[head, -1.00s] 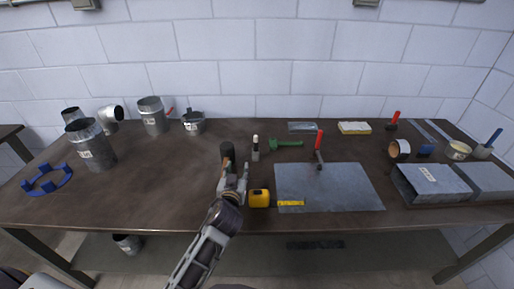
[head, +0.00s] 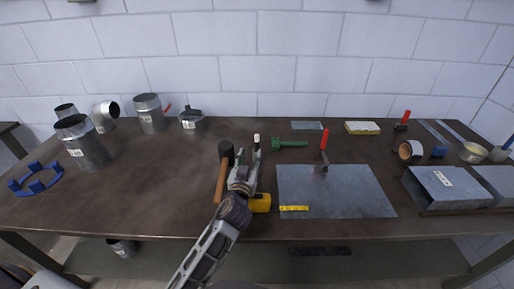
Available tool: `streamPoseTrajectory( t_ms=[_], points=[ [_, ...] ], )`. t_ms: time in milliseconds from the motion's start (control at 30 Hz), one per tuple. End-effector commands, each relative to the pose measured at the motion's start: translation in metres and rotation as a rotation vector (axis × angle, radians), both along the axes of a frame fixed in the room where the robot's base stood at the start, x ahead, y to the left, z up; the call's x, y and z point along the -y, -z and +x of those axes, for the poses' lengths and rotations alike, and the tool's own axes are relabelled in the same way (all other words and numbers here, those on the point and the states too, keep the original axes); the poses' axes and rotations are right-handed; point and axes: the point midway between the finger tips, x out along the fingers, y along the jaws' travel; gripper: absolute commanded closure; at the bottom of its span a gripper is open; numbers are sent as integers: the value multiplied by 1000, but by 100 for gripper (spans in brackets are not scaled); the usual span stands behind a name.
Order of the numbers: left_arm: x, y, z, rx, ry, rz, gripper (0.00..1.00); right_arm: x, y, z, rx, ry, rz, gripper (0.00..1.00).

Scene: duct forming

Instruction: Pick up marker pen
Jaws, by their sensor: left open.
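The marker pen (head: 257,139) stands upright on the workbench. Its white top shows, and its lower part is hidden behind my left gripper. My left gripper (head: 249,158) is open, with its fingers pointing toward the back of the bench. Its right fingertip overlaps the pen in the picture; I cannot tell whether they touch. My right gripper is not in view.
A hammer (head: 220,185) with a black head is close left of my left gripper. A yellow tape measure (head: 260,204) is close right of my wrist. A green tool (head: 290,144) lies right of the pen. A metal sheet (head: 345,195) lies farther right.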

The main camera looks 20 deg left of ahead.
Motion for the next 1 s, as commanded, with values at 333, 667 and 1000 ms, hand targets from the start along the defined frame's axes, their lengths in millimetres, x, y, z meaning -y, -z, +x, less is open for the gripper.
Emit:
streamPoseTrajectory(
  t_ms=[333, 667, 1000],
  points=[
    [-2, -1, 21, 1, 0, 1, 57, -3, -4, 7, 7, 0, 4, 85],
    [-6, -1, 47, 1, 0, 2, 57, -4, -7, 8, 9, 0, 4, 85],
    [-9, 0, 74, 1, 0, 1, 57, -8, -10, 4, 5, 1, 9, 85]
  ],
)
